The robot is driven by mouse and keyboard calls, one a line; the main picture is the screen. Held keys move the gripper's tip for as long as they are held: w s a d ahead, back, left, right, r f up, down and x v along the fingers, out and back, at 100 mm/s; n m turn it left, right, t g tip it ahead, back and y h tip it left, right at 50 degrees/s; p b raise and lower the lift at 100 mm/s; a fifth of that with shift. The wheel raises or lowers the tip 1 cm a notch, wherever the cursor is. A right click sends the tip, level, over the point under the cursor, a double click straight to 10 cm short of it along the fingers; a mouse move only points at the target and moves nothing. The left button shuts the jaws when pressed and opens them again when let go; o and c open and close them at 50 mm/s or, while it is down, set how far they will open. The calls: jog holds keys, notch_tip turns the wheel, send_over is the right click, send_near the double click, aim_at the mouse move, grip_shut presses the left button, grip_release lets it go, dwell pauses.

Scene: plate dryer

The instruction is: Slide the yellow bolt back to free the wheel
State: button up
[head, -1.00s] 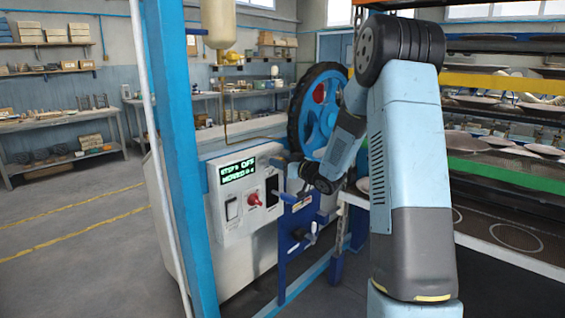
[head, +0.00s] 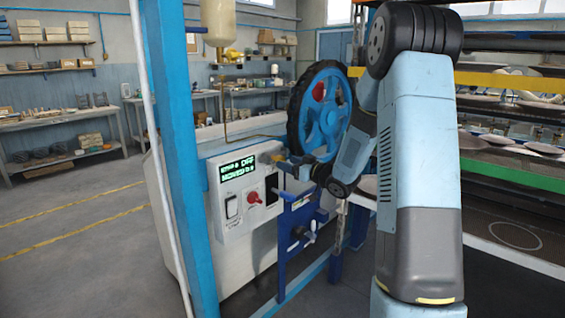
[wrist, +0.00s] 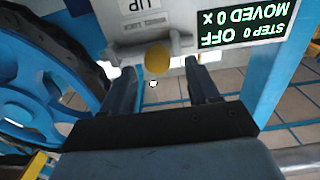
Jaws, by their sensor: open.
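The yellow bolt knob (wrist: 157,58) shows in the wrist view as a rounded yellow end below a pale metal mount with a label reading "UP" upside down. My gripper (wrist: 163,88) is open, with one dark finger on each side of the knob's line. The knob is just beyond the fingertips or between them; I cannot tell the depth. In the head view my gripper (head: 284,178) is beside the control panel, and the bolt is not clearly visible there. The blue spoked wheel (head: 325,118) with a black rim stands behind my wrist.
The white control panel (head: 240,195) has a green display, a switch and a red knob, left of my gripper. A blue post (head: 170,150) stands in front of it. A plate rack (head: 510,185) is at the right. Floor at the left is clear.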

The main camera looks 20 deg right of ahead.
jog(key=v, duration=0.8)
jog(key=shift+s+d, duration=0.2)
jog(key=shift+s, duration=0.05)
jog(key=shift+w+r, duration=0.1)
jog(key=s+r+m+g+h, duration=0.3)
jog(key=s+r+m+h, duration=0.1)
jog(key=s+r+h, duration=0.6)
jog(key=s+a+m+g, duration=0.1)
jog(key=s+a+g, duration=0.2)
jog(key=s, duration=0.9)
jog(key=s+a+f+m+g, duration=0.1)
jog(key=s+a+g, duration=0.2)
jog(key=s, duration=1)
jog(key=a, duration=0.2)
jog(key=shift+a+g+y, duration=0.3)
jog(key=shift+g+y, duration=0.1)
jog(key=shift+c, duration=0.2)
